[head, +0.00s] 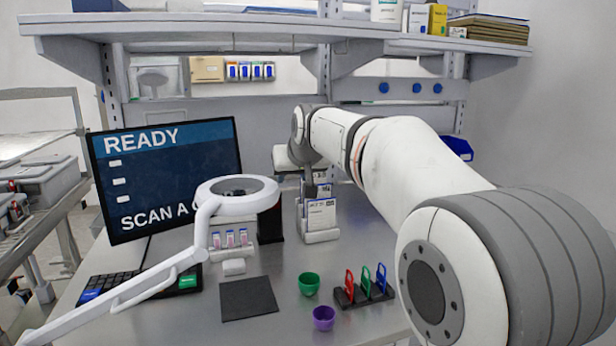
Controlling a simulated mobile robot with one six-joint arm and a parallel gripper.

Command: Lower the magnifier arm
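The magnifier is a white ring head (265,197) on a white jointed arm (165,272) that rises from the lower left. Its ring hangs above the bench, in front of the monitor's right edge. My arm reaches in from the right, and my gripper (309,188) is at its far end, to the right of the ring and apart from it. The gripper is small and partly hidden in front of a holder with white labelled cards (321,216). I cannot tell whether its fingers are open or touching anything.
A monitor (165,170) reads "READY". A keyboard (125,284), a dark mat (249,298), a green cup (309,284), a purple cup (324,318) and a rack of coloured clips (364,293) are on the bench. A shelf (250,38) runs overhead.

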